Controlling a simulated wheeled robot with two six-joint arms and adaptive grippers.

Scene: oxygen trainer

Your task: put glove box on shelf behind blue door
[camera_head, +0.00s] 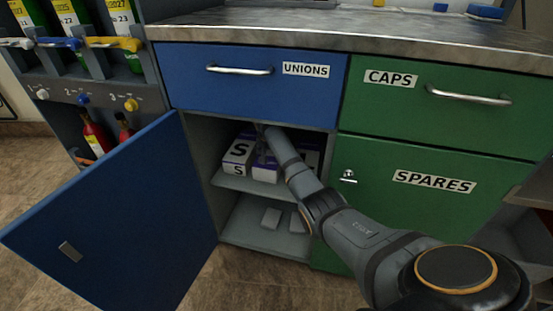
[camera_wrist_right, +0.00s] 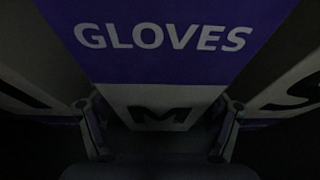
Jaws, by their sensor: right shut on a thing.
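The blue door (camera_head: 120,225) stands open to the left of the cabinet. My right arm reaches into the cabinet, and its gripper (camera_wrist_right: 160,125) is shut on a white and purple glove box (camera_wrist_right: 162,68) marked GLOVES and M. The held box (camera_head: 265,173) is on or just above the inner shelf (camera_head: 233,184); I cannot tell which. A glove box marked S (camera_head: 239,152) stands on the shelf to its left, and another box (camera_head: 312,159) stands to its right, partly hidden by my arm. My left gripper is not in view.
The blue UNIONS drawer (camera_head: 250,87) is closed above the opening. The green SPARES door (camera_head: 430,200) is closed at the right. Small grey blocks (camera_head: 271,217) lie on the cabinet floor below the shelf. Boxes flank the gripper closely.

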